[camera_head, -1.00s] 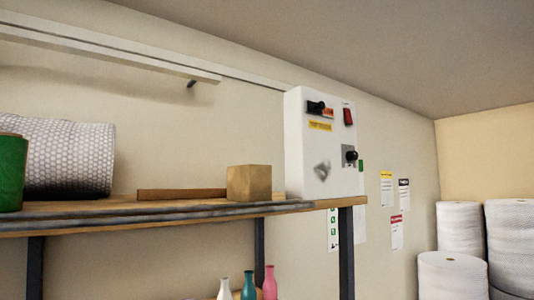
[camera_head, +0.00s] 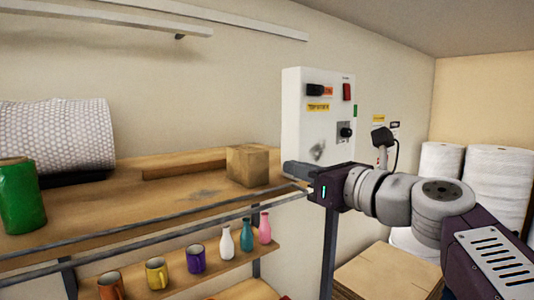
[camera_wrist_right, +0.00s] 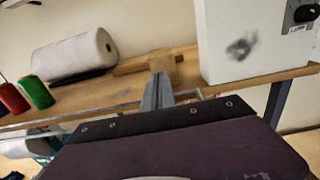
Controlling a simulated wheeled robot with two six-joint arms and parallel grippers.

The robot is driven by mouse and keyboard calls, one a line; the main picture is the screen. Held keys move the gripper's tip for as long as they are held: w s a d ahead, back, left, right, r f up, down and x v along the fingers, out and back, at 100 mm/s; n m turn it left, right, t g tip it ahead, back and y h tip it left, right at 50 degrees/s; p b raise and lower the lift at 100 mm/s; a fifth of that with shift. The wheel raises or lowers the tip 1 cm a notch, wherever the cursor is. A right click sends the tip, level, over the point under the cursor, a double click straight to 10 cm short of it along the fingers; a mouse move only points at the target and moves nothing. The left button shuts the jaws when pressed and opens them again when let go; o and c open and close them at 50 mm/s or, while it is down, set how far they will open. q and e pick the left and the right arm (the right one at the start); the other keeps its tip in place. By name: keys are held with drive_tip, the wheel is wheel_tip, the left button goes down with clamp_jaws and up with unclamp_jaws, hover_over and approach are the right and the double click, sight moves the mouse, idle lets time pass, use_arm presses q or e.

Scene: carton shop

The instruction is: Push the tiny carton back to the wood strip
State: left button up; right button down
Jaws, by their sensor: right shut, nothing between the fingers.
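The tiny carton (camera_head: 247,166) is a small brown cube on the wooden shelf. The wood strip (camera_head: 186,164) lies along the back of the shelf, to the left of the carton and partly behind it. My right gripper (camera_head: 287,168) is shut and empty. Its fingers point left at the right end of the shelf, just right of the carton. In the right wrist view the shut fingers (camera_wrist_right: 157,92) stand in front of the carton (camera_wrist_right: 162,66) and hide part of it. I cannot tell whether they touch it. My left gripper is not in view.
A white control box (camera_head: 318,115) stands close behind the right gripper. A metal rail (camera_head: 130,232) runs along the front edge. Mugs and bottles stand on a lower shelf.

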sight(260, 157)
drive_tip(key=p+x, duration=0.1)
drive_tip(key=x, duration=0.3)
drive_tip(key=p+x, duration=0.2)
drive_tip(key=x, duration=0.2)
drive_tip(key=shift+w, duration=0.5)
drive_tip(key=shift+w+a, duration=0.35)
drive_tip(key=shift+a, duration=0.1)
drive_tip(key=shift+d, duration=0.1)
